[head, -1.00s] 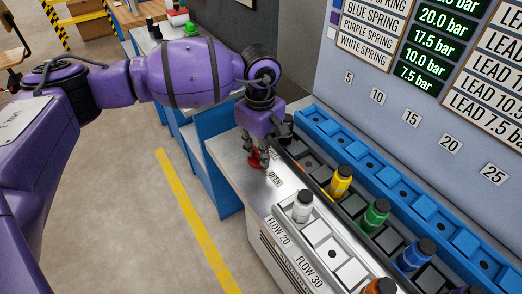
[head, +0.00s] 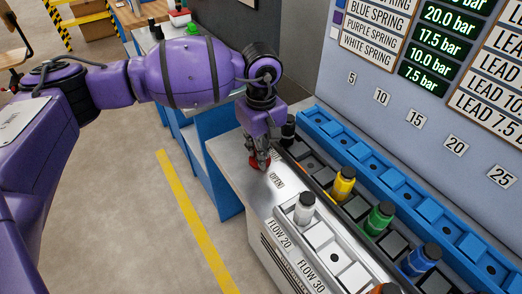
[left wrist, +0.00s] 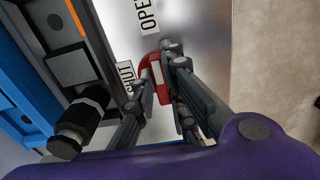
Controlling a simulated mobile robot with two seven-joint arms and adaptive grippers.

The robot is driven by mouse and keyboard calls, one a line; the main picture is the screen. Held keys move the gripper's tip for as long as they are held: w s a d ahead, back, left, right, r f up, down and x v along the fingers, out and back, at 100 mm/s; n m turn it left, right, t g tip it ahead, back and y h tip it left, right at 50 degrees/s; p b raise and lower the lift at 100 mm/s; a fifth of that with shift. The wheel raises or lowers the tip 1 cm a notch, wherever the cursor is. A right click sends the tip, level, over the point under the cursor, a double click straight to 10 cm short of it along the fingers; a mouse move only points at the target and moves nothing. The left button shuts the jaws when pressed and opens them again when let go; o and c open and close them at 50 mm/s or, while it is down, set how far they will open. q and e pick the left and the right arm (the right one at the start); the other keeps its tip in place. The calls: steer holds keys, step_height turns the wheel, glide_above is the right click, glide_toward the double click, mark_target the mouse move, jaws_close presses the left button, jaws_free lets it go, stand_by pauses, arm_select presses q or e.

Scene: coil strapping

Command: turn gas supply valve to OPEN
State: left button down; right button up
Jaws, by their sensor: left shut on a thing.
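The gas supply valve has a red handle (head: 262,160) on the metal bench top, near its left end. My left gripper (head: 258,157) is shut on this handle from above. In the left wrist view the red handle (left wrist: 156,78) sits between the two fingers, with a pale stripe on it. An OPEN label (head: 277,181) lies beside the valve on the bench. In the left wrist view the OPEN label (left wrist: 148,15) is above the handle and a SHUT label (left wrist: 128,80) is to its left, partly hidden by a finger. My right gripper is not in view.
A white bottle (head: 304,208) stands in the front light tray. Yellow (head: 342,183), green (head: 378,218) and blue (head: 421,259) bottles stand in the row behind. A blue rack (head: 389,185) runs along the back below a wall panel. Floor is clear left of the bench.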

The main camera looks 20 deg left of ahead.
arm_select(q)
steer(key=c, duration=1.8)
jaws_free()
steer(key=shift+r, duration=0.1)
step_height(320, 180, up, 12)
